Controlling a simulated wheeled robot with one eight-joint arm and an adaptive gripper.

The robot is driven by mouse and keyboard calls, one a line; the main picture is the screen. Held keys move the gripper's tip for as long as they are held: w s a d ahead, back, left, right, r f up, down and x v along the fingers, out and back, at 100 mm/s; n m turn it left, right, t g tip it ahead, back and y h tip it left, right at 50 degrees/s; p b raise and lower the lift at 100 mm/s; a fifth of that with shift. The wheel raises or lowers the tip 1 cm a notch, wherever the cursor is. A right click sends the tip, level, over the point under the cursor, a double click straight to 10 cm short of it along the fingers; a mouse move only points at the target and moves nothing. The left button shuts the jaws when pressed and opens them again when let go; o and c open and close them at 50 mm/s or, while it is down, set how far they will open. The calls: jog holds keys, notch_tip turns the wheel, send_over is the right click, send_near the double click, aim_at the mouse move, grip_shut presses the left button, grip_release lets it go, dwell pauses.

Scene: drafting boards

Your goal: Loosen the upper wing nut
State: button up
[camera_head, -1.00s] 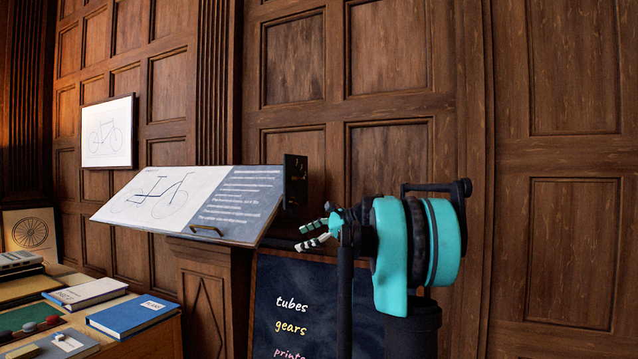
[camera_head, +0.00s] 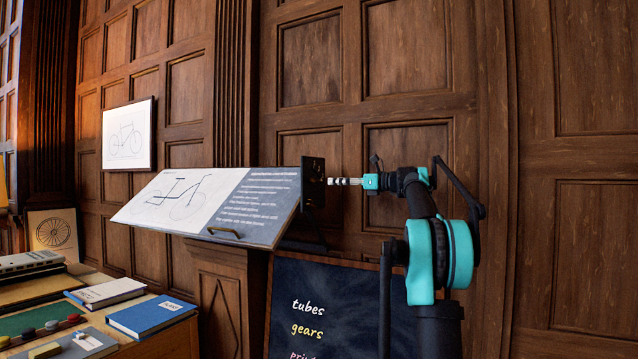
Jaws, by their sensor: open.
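The tilted drafting board (camera_head: 262,205) stands on a wooden pedestal, with a bicycle drawing and lines of writing on it. A dark upright plate (camera_head: 313,176) is at the board's right side. Small fittings show on the plate, but I cannot make out a wing nut clearly. My gripper (camera_head: 334,181) is level and points left at the plate, with its fingertips very close to the plate's right side. Whether they touch it I cannot tell. The jaws are open, seen from the side, so the gap between the fingers is hard to see.
A brass handle (camera_head: 223,232) sits on the board's lower edge. A dark chalkboard (camera_head: 335,300) with words stands below my arm. A desk with blue books (camera_head: 152,315) is at the lower left. A panelled wall (camera_head: 560,100) is behind.

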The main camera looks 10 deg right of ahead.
aim_at(313, 181)
jog(key=x, duration=0.8)
jog(key=shift+w+a, duration=0.2)
jog(key=shift+a, duration=0.15)
jog(key=shift+c, duration=0.3)
jog(key=c, duration=1.1)
jog(key=shift+n, duration=13.5)
